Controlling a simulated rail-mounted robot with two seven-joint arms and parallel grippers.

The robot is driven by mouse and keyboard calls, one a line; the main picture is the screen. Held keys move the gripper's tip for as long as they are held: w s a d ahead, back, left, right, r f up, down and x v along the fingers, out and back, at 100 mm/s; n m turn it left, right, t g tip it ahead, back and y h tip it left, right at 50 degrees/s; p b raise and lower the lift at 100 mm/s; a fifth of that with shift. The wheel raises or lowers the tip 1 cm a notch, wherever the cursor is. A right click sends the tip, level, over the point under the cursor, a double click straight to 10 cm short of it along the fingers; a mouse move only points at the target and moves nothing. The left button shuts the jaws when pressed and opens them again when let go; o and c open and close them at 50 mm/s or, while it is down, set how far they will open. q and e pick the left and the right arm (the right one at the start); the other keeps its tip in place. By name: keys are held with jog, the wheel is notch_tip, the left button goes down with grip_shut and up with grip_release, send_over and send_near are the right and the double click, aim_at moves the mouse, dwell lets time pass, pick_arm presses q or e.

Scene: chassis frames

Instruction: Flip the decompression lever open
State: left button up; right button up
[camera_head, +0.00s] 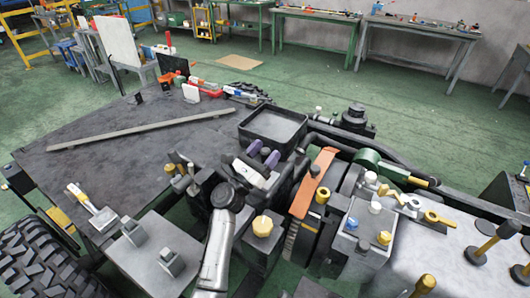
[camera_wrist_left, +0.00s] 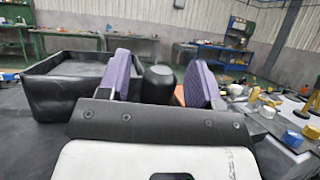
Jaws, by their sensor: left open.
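My left gripper (camera_head: 262,152) reaches in from the bottom of the head view, its two purple fingertips spread apart near the black square tray. In the left wrist view my left gripper (camera_wrist_left: 160,84) is open, with nothing held between its pads. A black rounded cylinder (camera_wrist_left: 158,86) shows beyond the gap. Yellow-handled parts stand on the machine: a yellow lever (camera_head: 438,218) at the right and a yellow-ended handle on a green cylinder (camera_head: 372,160). I cannot tell which part is the decompression lever. My right gripper is not in view.
A black open tray (camera_head: 243,134) sits beside my left gripper; it also shows in the wrist view (camera_wrist_left: 32,96). An orange curved guard (camera_head: 306,188) stands to the right. A long grey bar (camera_head: 135,131) lies on the dark plate. Yellow knobs (camera_head: 263,226) rise near my arm.

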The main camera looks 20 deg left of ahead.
pick_arm(q)
jog(key=v, duration=1.3)
jog(key=shift+s+a+p, duration=0.15)
jog(key=shift+s+p, duration=0.2)
jog(key=shift+f, duration=0.15)
